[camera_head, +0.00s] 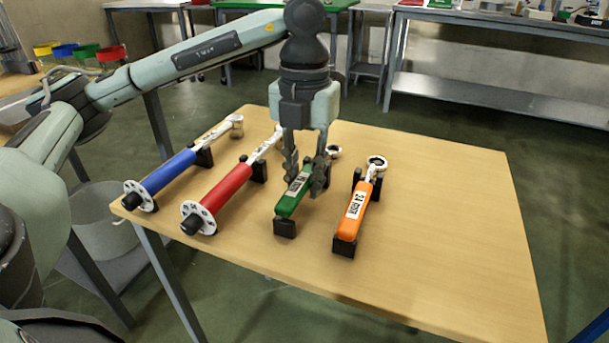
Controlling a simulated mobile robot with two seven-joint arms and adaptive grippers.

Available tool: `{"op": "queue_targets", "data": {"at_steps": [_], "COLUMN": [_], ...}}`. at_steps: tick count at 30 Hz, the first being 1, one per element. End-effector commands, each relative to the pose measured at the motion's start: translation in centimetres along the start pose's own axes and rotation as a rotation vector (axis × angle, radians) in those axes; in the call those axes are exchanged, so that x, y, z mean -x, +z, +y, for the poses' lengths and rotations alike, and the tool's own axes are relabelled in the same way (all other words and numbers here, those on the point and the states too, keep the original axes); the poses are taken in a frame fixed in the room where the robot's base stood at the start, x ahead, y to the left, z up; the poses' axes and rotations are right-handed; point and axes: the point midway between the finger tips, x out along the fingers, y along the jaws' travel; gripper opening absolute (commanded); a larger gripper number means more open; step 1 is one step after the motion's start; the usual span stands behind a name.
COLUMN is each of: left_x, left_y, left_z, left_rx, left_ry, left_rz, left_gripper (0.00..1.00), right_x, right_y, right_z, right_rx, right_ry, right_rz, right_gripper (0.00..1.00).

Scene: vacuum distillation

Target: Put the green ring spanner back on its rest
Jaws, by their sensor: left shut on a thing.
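The green ring spanner (289,203) has a green handle with a white label. My left gripper (305,188) points down from above and is shut on its handle. The handle's near end is at a black rest block (285,228); I cannot tell whether it touches the block or hovers just above it. The spanner's ring end (333,152) shows behind the fingers, pointing to the far side of the table. The far rest block is hidden behind the gripper. My right gripper is not in view.
On the wooden table (440,230), an orange spanner (357,205) lies on black rests to the right. Red (227,187) and blue (168,173) handled tools with white discs lie to the left. The table's right side is clear. Other benches stand behind.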

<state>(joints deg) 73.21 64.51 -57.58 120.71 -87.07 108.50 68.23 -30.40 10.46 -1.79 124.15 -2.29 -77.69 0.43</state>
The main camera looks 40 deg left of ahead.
Motion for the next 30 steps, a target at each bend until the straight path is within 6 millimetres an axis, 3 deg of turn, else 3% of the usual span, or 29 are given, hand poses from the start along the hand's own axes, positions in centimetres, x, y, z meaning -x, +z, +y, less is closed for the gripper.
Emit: {"op": "queue_targets", "data": {"at_steps": [17, 18, 23, 30], "left_x": [-1.01, -1.02, -1.02, -1.01], "left_y": [0.0, 0.0, 0.0, 0.01], "left_z": [-0.01, -0.01, -0.01, 0.0], "left_rx": [0.0, 0.0, 0.0, 0.0], "left_ry": [0.0, 0.0, 0.0, 0.0], "left_rz": [0.0, 0.0, 0.0, 0.0], "left_gripper": [0.0, 0.22, 0.42, 0.45], "right_x": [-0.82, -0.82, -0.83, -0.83], "right_y": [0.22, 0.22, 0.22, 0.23], "right_z": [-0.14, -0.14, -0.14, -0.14], "right_rx": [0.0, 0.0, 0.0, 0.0], "right_ry": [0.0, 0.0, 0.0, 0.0], "right_rz": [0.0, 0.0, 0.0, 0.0], "right_gripper": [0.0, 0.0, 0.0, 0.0]}}
